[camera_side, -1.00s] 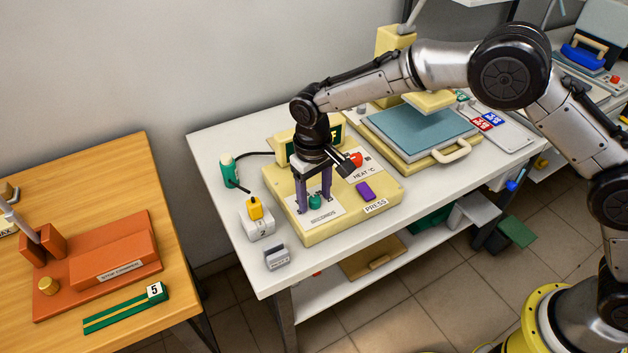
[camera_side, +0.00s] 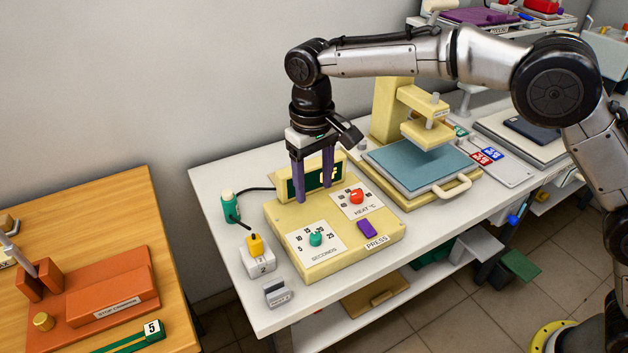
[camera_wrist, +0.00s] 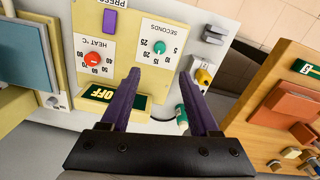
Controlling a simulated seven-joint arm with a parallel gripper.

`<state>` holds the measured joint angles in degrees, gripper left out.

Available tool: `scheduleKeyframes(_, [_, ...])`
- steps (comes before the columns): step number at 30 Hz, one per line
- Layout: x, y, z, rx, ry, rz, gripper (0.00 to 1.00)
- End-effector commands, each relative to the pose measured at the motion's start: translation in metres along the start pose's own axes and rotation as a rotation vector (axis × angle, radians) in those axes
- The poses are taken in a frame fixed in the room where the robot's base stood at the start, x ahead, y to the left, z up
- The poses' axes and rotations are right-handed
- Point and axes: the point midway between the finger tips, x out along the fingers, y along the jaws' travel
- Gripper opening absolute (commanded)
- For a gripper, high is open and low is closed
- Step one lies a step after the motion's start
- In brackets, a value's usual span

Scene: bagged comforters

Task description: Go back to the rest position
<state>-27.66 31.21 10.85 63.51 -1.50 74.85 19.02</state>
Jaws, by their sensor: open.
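My gripper (camera_side: 314,182) is open and empty, pointing down above the yellow control box (camera_side: 290,268) in the side view. Its two purple fingers hang in front of the dark display, clear of the knobs. In the wrist view my gripper (camera_wrist: 168,95) shows its fingers spread apart with nothing between them. The green seconds knob (camera_side: 316,239) sits on its dial, and it also shows in the wrist view (camera_wrist: 159,47). The red heat knob (camera_side: 356,196) and the purple press button (camera_side: 366,229) are uncovered. The display (camera_wrist: 110,96) reads OFF in the wrist view.
A heat press (camera_side: 410,165) with a blue pad stands right of the box. A wooden table (camera_side: 115,220) with an orange device stands apart at left.

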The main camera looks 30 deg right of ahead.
Motion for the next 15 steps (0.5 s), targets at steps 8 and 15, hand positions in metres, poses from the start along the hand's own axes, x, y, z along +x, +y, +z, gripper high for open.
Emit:
scheduleKeyframes(8, [0.000, 0.000, 0.000, 0.000, 0.000, 0.000, 0.62])
scheduleKeyframes(15, [-0.027, 0.020, -0.005, 0.039, 0.051, -0.016, 0.62])
